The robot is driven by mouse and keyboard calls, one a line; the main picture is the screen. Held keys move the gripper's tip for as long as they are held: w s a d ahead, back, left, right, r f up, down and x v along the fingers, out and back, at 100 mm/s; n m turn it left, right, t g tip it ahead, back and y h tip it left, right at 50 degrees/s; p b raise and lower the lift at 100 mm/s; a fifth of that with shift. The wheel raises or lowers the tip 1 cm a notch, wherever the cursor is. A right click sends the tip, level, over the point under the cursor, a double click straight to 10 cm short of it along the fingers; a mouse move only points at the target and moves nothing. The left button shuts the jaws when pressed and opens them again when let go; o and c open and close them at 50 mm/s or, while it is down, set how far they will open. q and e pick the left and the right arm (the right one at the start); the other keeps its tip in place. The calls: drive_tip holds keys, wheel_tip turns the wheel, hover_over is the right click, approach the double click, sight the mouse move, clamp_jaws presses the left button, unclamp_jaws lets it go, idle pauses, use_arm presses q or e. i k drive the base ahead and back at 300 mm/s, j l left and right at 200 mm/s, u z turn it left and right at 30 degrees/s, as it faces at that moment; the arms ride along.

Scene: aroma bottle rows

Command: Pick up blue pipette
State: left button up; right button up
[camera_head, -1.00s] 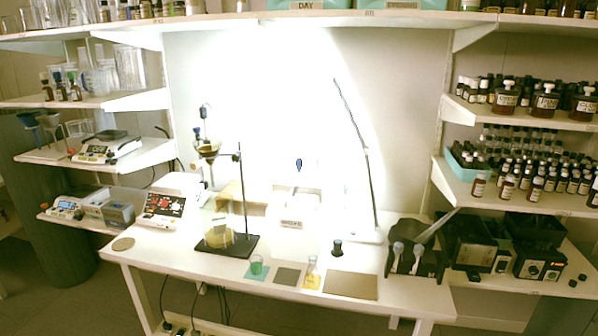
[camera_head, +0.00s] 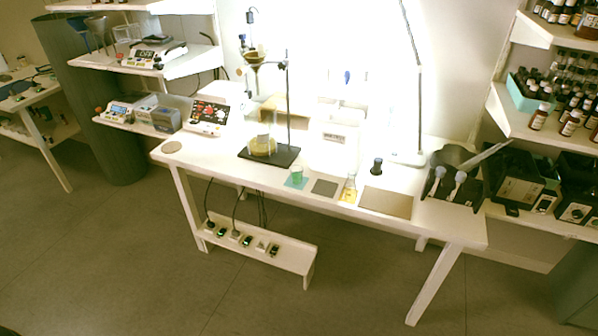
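A small blue bulb-shaped piece (camera_head: 347,76), which looks like the top of the blue pipette, stands upright at the back of the white table (camera_head: 230,172). Its lower part is washed out against the bright wall, so I cannot tell what holds it. It is above and behind a pale labelled box (camera_head: 334,150). Neither of my grippers shows in the head view.
A retort stand with glassware (camera_head: 268,155) is left of the pipette, and a thin lamp arm (camera_head: 419,90) is right.

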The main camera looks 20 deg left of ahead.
sight(346, 76)
drive_tip(key=i+j+z, duration=0.1)
drive_tip(key=j+z, duration=0.15)
drive_tip(key=z, duration=0.25)
drive_tip(key=j+z, duration=0.3)
drive_tip(key=z, duration=0.15)
drive_tip(key=j+z, duration=0.35)
drive_tip(key=j, duration=0.55)
drive_tip(key=i, duration=0.05)
